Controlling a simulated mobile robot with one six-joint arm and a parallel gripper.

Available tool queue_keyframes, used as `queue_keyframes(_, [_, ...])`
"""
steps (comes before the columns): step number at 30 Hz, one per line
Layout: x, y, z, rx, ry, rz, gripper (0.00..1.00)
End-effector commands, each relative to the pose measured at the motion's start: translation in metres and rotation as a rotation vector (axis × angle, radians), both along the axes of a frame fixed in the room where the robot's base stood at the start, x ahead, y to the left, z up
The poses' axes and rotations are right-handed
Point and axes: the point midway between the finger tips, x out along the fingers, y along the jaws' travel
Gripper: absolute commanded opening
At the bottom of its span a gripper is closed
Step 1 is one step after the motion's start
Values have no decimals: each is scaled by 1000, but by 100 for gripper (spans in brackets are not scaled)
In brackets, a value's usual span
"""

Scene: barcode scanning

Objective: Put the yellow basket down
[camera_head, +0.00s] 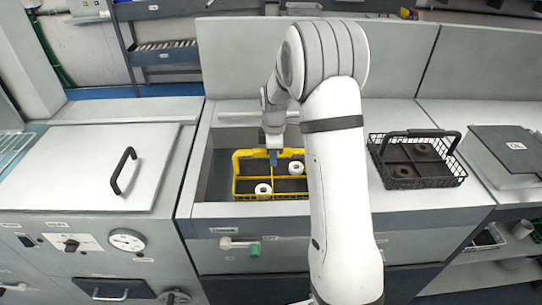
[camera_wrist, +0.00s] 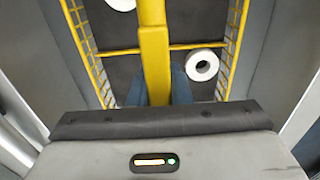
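The yellow basket (camera_head: 243,188) is inside the open basin (camera_head: 219,170) in the middle of the counter. It is a wire basket with dividers, a dark floor and a raised yellow handle. It holds white ring-shaped parts (camera_head: 263,189), one of which also shows in the wrist view (camera_wrist: 202,65). My gripper (camera_head: 273,157) is above the basket at its handle. In the wrist view the yellow handle (camera_wrist: 154,45) runs between the blue fingers of my gripper (camera_wrist: 156,92), which look closed around it. Whether the basket touches the basin floor is hidden.
A black wire basket (camera_head: 408,184) with dark round parts stands on the counter to the right. A closed lid with a black handle (camera_head: 124,170) is at left. The basin walls (camera_wrist: 267,50) stand close beside the yellow basket. A dark plate (camera_head: 510,148) lies far right.

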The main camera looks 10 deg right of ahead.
Motion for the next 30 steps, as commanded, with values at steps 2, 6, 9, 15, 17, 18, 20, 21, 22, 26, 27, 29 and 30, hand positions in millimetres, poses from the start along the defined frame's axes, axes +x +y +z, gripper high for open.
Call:
queue_keyframes(2, [-1, 1, 2, -2, -3, 1, 24])
queue_keyframes(6, [-6, 4, 4, -4, -6, 1, 35])
queue_keyframes(9, [-9, 6, 7, -6, -11, 0, 39])
queue_keyframes(15, [-18, 11, 15, -13, -22, 1, 39])
queue_keyframes(17, [-21, 13, 21, -16, -28, 1, 39])
queue_keyframes(18, [-23, 14, 26, -17, -29, 0, 39])
queue_keyframes(20, [-25, 16, 36, -19, -33, 0, 39])
queue_keyframes(21, [-26, 16, 43, -19, -34, 0, 39])
queue_keyframes(22, [-27, 17, 50, -19, -36, 0, 39])
queue_keyframes(26, [-28, 17, 78, -19, -37, 0, 39])
queue_keyframes(27, [-28, 17, 87, -19, -36, -1, 39])
queue_keyframes(29, [-27, 17, 99, -19, -35, -1, 39])
queue_keyframes(30, [-27, 17, 106, -19, -33, -1, 39])
